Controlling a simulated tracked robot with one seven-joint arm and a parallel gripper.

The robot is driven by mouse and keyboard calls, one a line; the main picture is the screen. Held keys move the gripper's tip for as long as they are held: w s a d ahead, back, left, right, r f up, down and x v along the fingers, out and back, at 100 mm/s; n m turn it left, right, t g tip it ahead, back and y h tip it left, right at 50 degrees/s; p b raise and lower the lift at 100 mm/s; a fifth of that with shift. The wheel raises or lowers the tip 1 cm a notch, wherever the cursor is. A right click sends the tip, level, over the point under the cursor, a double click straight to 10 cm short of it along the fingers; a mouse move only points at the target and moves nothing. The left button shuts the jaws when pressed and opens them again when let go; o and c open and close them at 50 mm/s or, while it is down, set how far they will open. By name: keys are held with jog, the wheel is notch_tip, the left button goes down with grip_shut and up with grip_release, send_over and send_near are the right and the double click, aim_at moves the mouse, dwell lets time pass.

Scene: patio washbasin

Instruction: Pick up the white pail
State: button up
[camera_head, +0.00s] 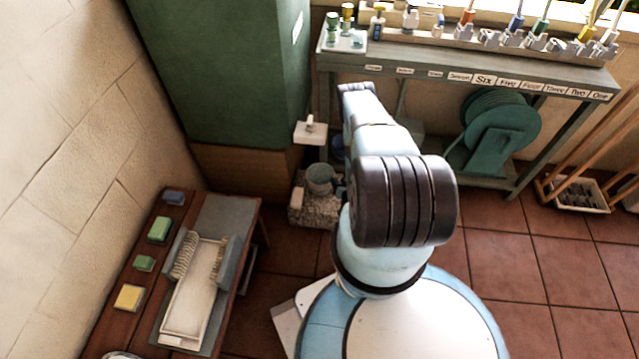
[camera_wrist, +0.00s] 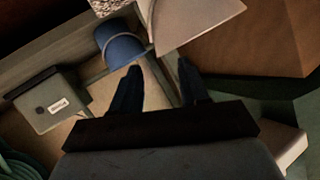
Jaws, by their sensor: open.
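I cannot make out a clearly white pail in either view. A grey-green pail-like vessel (camera_head: 320,179) sits on a pebbled block (camera_head: 312,212) beside the cabinet, left of my arm. A blue pail with a thin handle (camera_wrist: 122,50) shows in the wrist view, just beyond and left of my gripper (camera_wrist: 160,70). A pale, slanted object (camera_wrist: 198,22) is at the top, cut off by the frame; I cannot tell what it is. My gripper's two dark fingers are apart with nothing between them. In the head view my own arm hides the fingers.
A green cabinet (camera_head: 225,75) with a brown base stands at left. A white ledge with a tap (camera_head: 311,132) is beside it. A bench (camera_head: 440,62) with labels carries bottles and brushes. A green hose reel (camera_head: 500,125) is below it. A low wooden table (camera_head: 125,270) holds sponges and a tray.

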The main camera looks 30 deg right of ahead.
aim_at(331, 170)
jog(key=shift+x, duration=4.3)
jog(key=shift+r, duration=0.15)
jog(key=shift+d, duration=0.1)
grip_shut()
